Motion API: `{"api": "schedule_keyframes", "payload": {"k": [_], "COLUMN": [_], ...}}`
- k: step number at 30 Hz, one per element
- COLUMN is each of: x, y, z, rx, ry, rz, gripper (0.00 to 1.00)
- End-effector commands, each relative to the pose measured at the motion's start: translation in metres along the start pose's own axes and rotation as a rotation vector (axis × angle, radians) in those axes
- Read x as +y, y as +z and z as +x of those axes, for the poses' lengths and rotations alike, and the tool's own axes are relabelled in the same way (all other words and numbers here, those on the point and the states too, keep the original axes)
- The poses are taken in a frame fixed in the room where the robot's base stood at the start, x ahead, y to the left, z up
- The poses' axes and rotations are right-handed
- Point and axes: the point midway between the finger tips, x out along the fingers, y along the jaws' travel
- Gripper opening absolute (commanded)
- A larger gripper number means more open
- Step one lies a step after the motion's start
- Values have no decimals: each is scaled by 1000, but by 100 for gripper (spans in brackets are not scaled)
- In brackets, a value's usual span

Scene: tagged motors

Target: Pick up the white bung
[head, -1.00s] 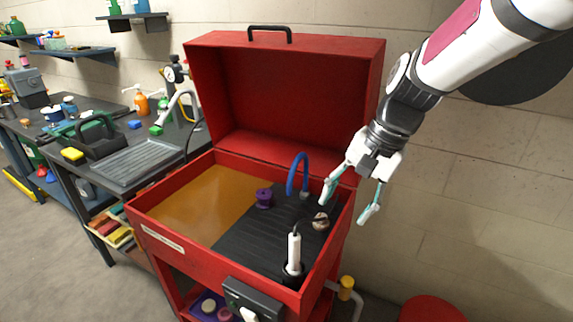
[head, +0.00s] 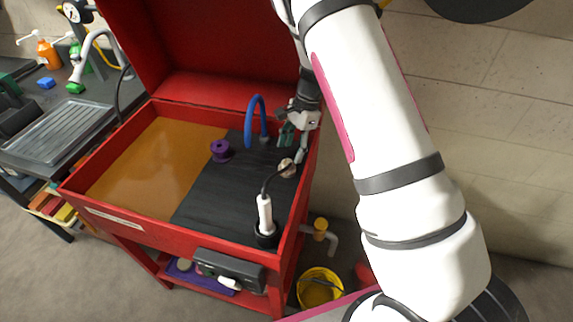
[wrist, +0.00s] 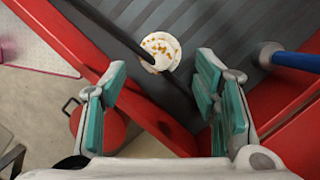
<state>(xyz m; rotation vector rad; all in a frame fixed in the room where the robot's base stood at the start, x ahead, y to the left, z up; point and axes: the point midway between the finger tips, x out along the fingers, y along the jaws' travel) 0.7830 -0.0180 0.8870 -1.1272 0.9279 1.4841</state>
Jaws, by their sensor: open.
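The white bung (head: 287,168) is a small round piece with brown specks. It lies on the black ribbed surface (head: 238,195) inside the red parts washer, close to its right wall. It shows at the top middle of the wrist view (wrist: 160,52), ahead of my fingertips. My gripper (head: 292,147) is open and empty, just above and behind the bung in the head view. In the wrist view my gripper (wrist: 162,80) has its teal pads spread wide, with the bung beyond the gap between them. The gripper does not touch it there.
A dark cable or hose (head: 269,183) runs from the white-handled tool (head: 265,215) towards the bung. A blue hose (head: 249,120) arches up left of my gripper. A purple spool (head: 220,150) stands further left. The red right wall (head: 304,190) is close by.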

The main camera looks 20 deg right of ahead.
Motion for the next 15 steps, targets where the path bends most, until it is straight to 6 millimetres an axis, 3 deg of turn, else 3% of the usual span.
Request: {"api": "schedule_keyframes", "payload": {"k": [15], "x": [0], "y": [1], "z": [60], "rx": [0], "ry": [0], "rz": [-1], "gripper": [55]}}
